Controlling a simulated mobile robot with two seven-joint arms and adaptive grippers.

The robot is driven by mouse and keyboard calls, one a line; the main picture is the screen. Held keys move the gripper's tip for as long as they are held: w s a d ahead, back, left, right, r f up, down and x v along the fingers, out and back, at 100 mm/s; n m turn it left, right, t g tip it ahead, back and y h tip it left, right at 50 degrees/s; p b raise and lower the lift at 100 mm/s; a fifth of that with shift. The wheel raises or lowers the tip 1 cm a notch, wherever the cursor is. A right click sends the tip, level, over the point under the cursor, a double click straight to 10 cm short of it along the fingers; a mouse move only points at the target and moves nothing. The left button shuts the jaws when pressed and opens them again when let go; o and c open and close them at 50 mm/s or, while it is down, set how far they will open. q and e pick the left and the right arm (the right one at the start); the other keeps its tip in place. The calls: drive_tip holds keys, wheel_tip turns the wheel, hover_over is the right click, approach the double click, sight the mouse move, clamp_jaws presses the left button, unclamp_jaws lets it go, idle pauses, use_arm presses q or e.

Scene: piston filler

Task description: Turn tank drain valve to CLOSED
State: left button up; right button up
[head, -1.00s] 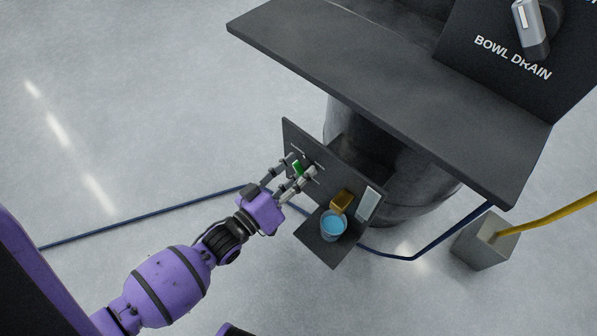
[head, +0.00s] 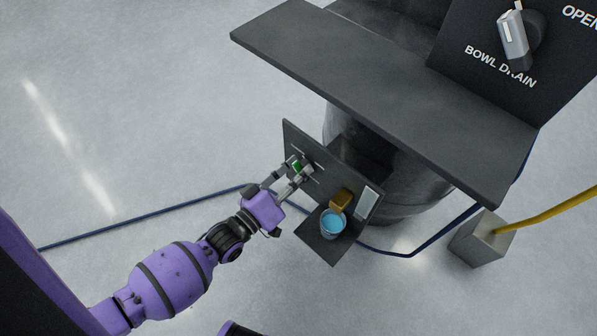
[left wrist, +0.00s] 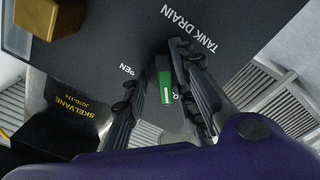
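The tank drain valve handle is green with a pale stripe (left wrist: 166,86). It sits on a dark panel marked TANK DRAIN (left wrist: 215,22) in the left wrist view, and shows small in the head view (head: 297,167). A partly covered label reading "PEN" lies left of the handle. My right gripper is not in view.
A small shelf (head: 322,252) below the panel holds a blue-filled cup (head: 333,224), near a brown block (head: 341,200). A dark tabletop (head: 390,90) overhangs behind, with a BOWL DRAIN valve (head: 514,38) above. A blue hose (head: 150,216) runs along the open floor.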

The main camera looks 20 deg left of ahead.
use_arm(q)
drive_tip(key=shift+o, duration=1)
drive_tip(key=shift+w+r, duration=0.1)
drive_tip(key=shift+r, duration=0.15)
drive_tip(key=v, duration=1.2)
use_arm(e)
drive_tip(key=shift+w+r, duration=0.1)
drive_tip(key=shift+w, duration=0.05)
